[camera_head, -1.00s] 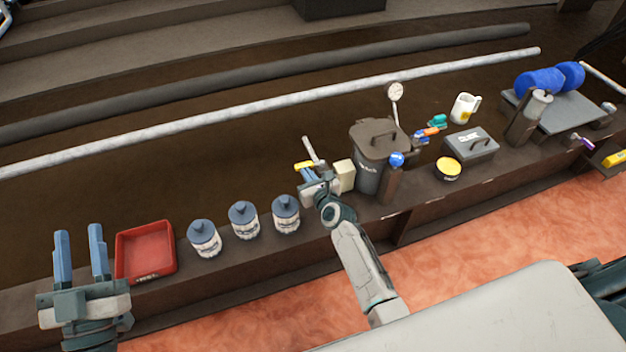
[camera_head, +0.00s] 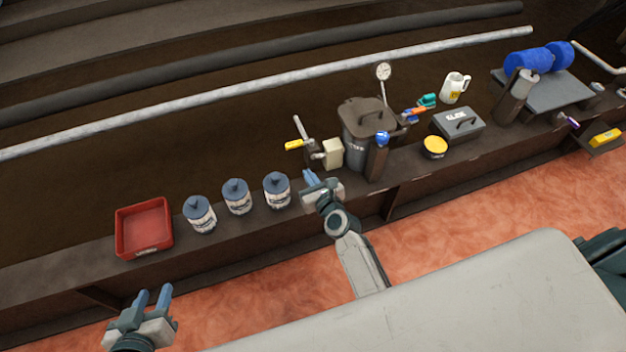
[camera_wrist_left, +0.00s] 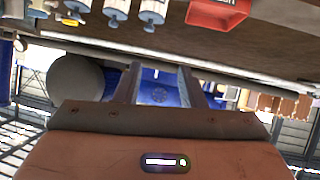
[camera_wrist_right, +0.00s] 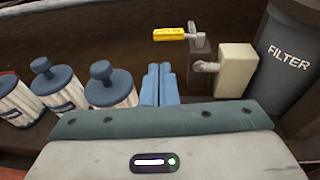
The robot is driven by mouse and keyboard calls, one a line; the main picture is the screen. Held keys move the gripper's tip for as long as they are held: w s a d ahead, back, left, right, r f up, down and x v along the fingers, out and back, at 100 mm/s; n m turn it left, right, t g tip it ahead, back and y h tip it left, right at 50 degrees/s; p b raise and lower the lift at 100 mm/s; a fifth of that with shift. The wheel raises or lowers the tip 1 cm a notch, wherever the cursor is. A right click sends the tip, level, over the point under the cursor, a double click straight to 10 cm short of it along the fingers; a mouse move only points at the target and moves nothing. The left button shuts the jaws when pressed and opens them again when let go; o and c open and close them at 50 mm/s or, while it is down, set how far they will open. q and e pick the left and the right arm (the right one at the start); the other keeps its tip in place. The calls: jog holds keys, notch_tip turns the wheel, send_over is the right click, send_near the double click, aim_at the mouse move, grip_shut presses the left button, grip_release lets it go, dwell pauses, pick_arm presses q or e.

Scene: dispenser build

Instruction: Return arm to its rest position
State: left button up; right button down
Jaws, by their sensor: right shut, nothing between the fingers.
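My right gripper (camera_head: 309,179) is shut and empty at the front edge of the shelf, in front of the lever with the yellow handle (camera_head: 294,145) and the cream block (camera_head: 333,153). In the right wrist view its blue fingers (camera_wrist_right: 159,84) are pressed together, and the yellow handle (camera_wrist_right: 170,34) lies beyond them, apart. My left gripper (camera_head: 153,298) is open and empty, below and in front of the red tray (camera_head: 145,254). In the left wrist view its fingers (camera_wrist_left: 157,84) stand apart with nothing between them.
Several blue-lidded jars (camera_head: 236,197) stand between the tray and the lever. The orange floor (camera_head: 450,205) in front is clear.

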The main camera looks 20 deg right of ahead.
jog(key=shift+v, duration=1.15)
jog(key=shift+a, duration=0.15)
